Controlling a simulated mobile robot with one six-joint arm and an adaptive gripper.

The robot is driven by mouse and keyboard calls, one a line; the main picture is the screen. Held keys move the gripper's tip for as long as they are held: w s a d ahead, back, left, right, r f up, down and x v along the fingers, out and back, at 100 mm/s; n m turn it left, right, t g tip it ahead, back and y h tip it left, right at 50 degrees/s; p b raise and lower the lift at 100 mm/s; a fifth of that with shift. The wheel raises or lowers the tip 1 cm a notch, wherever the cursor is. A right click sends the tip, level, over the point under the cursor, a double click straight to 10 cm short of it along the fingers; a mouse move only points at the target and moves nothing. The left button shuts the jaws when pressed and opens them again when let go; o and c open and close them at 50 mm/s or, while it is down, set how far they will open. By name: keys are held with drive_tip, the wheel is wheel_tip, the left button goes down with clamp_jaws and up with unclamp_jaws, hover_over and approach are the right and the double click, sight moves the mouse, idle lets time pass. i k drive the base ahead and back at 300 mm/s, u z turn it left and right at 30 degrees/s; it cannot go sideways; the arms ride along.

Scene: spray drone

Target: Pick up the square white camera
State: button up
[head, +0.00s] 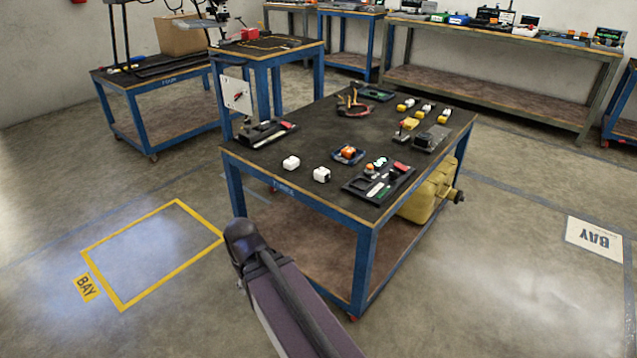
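Two small white blocky items sit near the front left edge of the black-topped blue table (262,152). One is the left white block (291,162), the other the right white block (321,174), which shows a dark patch on its front. Either could be the square white camera; they are too small to tell. Both stand on the bare tabletop, apart from each other. My arm rises from the bottom of the view, in front of the table and apart from both blocks. My gripper is not in view.
Right of the blocks are a blue tray with an orange item (348,154) and a black tray (379,184) of small parts. Floor at left is clear.

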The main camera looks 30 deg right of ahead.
sight(321, 174)
drive_tip(key=u, duration=0.05)
drive_tip(key=k, duration=1.4)
drive_tip(key=z, duration=0.55)
drive_tip(key=i, duration=1.05)
drive_tip(key=z, duration=0.1)
